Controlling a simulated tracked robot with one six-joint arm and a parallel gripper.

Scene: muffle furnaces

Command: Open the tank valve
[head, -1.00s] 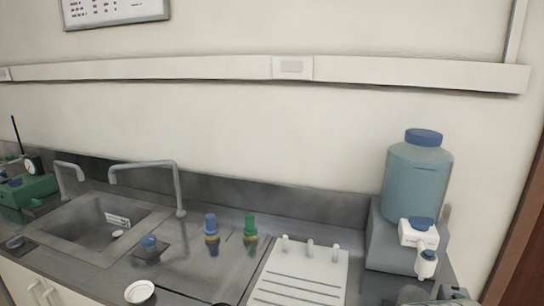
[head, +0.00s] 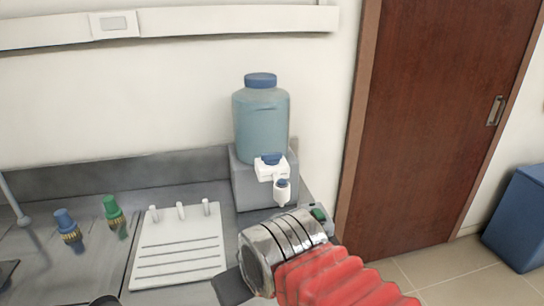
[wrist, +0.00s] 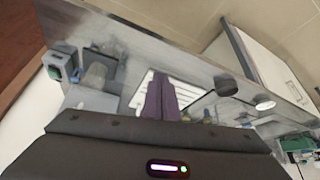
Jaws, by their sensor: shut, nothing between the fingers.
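The tank (head: 261,125) is a translucent blue-grey jug with a blue cap, upright on a grey block in the head view. Its white valve (head: 271,171), with a blue knob on top and a downward spout, sits low on its front. My gripper shows in the wrist view as two dark purple fingers (wrist: 160,97) closed together with nothing between them. In the head view my silver wrist and red sleeve are below the tank, apart from the valve, and the fingers cannot be made out. I cannot clearly pick out the valve in the wrist view.
A white ribbed drain board (head: 179,248) lies left of the tank, with blue (head: 67,226) and green (head: 113,211) fittings beyond it. A brown door (head: 440,110) and a blue bin (head: 519,220) are at the right. Tiled floor (head: 440,265) is clear before the door.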

